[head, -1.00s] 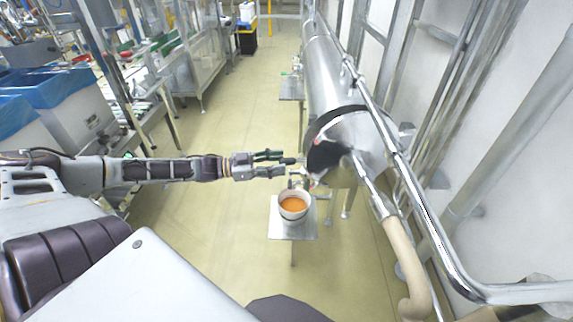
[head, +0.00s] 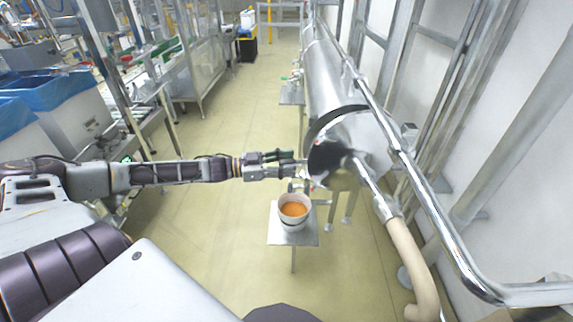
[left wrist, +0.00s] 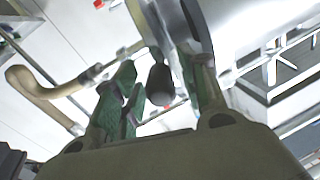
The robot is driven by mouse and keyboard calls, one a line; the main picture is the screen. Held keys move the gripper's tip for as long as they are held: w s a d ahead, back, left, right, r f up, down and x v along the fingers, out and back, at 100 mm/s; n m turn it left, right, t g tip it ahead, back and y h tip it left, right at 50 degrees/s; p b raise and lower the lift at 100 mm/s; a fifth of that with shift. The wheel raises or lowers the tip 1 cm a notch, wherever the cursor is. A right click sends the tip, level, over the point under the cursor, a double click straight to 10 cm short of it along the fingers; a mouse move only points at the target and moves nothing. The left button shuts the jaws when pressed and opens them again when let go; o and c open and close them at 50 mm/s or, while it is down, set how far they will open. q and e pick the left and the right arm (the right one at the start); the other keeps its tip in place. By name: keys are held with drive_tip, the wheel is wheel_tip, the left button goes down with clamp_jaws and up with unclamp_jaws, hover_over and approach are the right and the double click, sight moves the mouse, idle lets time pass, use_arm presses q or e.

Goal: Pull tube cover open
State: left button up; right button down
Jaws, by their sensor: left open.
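The large steel tube (head: 335,80) runs away from me on the right, with its round end cover (head: 328,158) facing me. The cover's near edge has a dark handle-like knob (left wrist: 159,84), seen in the left wrist view. My left gripper (head: 297,164) reaches in from the left at the cover's left edge. In the left wrist view its green-padded fingers (left wrist: 165,105) are apart, with the knob between them. I cannot tell whether they touch it. My right gripper is not in view.
A white cup (head: 294,210) of orange contents stands on a small metal stand (head: 280,238) below the gripper. A pipe (head: 410,180) and beige hose (head: 412,252) run along the right. Blue-lined bins (head: 45,95) stand at the left. The floor aisle is clear.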

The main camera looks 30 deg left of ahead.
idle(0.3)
use_arm(q)
clamp_jaws()
drive_tip(key=shift+s+d, duration=0.1)
drive_tip(key=shift+d, duration=0.05)
idle(0.3)
